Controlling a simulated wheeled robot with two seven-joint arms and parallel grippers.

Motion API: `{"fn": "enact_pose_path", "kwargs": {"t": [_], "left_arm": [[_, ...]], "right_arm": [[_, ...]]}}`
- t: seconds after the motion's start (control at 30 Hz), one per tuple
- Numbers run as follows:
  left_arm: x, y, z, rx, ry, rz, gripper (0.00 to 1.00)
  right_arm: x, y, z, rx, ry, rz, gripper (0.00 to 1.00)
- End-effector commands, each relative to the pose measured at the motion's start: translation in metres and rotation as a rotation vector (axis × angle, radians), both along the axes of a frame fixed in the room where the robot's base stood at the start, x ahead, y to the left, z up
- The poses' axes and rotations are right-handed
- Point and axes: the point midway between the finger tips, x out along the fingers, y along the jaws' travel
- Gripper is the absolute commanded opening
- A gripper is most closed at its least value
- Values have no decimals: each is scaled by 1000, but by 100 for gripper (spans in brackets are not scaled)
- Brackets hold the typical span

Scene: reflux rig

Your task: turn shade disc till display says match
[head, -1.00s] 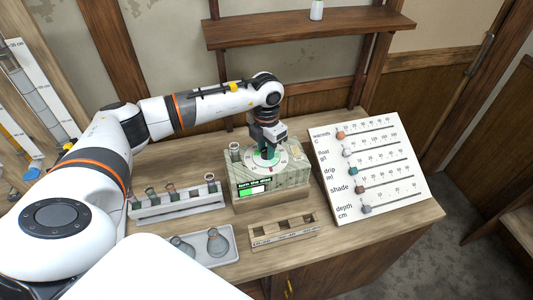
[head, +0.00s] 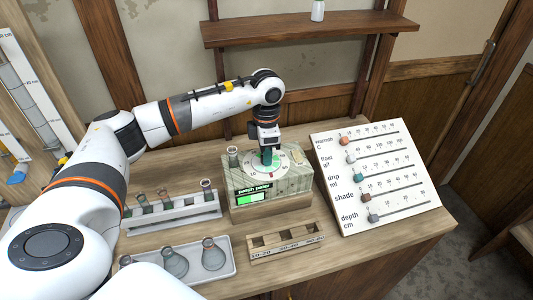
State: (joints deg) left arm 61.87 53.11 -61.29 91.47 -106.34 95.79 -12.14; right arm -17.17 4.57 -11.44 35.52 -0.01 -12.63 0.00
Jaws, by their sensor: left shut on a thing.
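The shade disc (head: 252,168) is a pale round dial with marks around it, on top of a greenish box (head: 290,180). My left gripper (head: 268,158) points straight down over the disc's middle, shut on its dark green knob, which it largely hides. The display (head: 256,194) on the box's front has a small line of text that seems to read "patch paler", above a partly filled green bar. My right gripper is not in view.
A glass vial (head: 233,155) stands at the box's left corner. Left are a tube rack (head: 170,217) and a flask tray (head: 218,270); in front, a wooden block (head: 286,240) with square holes. A white slider board (head: 400,205) leans at right. A shelf (head: 300,30) hangs behind.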

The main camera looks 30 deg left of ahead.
Motion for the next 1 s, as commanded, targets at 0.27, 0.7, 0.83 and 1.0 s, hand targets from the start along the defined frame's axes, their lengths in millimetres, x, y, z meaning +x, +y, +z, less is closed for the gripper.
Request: {"fn": "enact_pose_path", "kwargs": {"t": [0.27,0.7,0.83,1.0], "left_arm": [[1,1,3,0,-7,1,5],[1,0,1,0,-3,0,50],[1,0,5,1,-4,0,50],[2,1,30,0,-8,0,50]], "right_arm": [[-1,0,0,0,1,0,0],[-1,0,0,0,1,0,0],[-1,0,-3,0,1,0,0],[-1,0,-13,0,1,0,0]]}}
